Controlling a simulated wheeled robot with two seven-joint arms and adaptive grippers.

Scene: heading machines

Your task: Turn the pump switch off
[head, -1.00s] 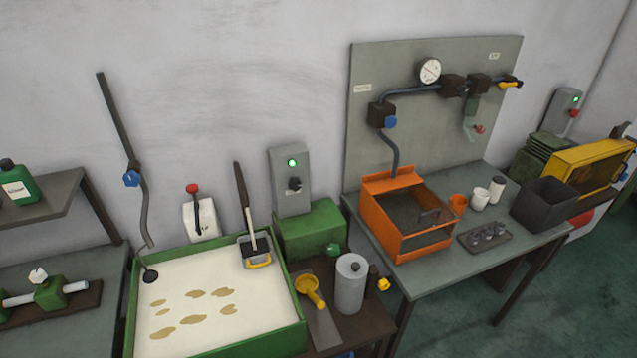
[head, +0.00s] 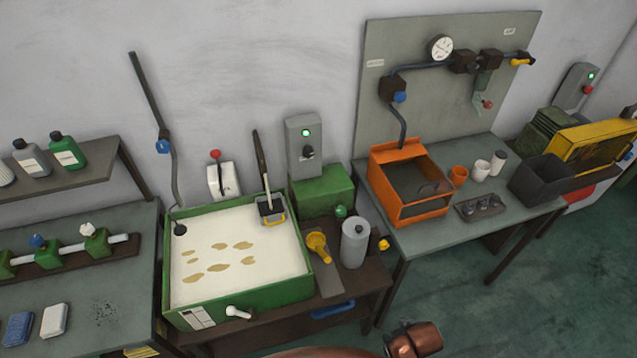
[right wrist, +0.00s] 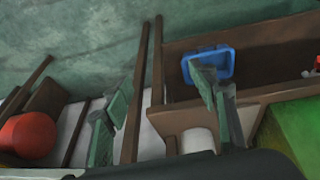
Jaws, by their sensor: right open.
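The likely pump switch is a black knob (head: 307,153) on a grey box (head: 303,168), with a lit green lamp (head: 306,132) above it. The box stands behind a green pump housing (head: 325,190), just right of the green-rimmed coolant tank (head: 240,303). My right gripper (right wrist: 160,88) shows in the right wrist view, fingers apart and with nothing between them. It is low in front of the benches, away from the switch, which that view does not show. Neither gripper shows in the head view.
A second grey box (head: 577,87) with a green lamp is on the right wall. A blue tray (right wrist: 214,65) lies on a lower shelf. The floor (head: 480,280) is clear.

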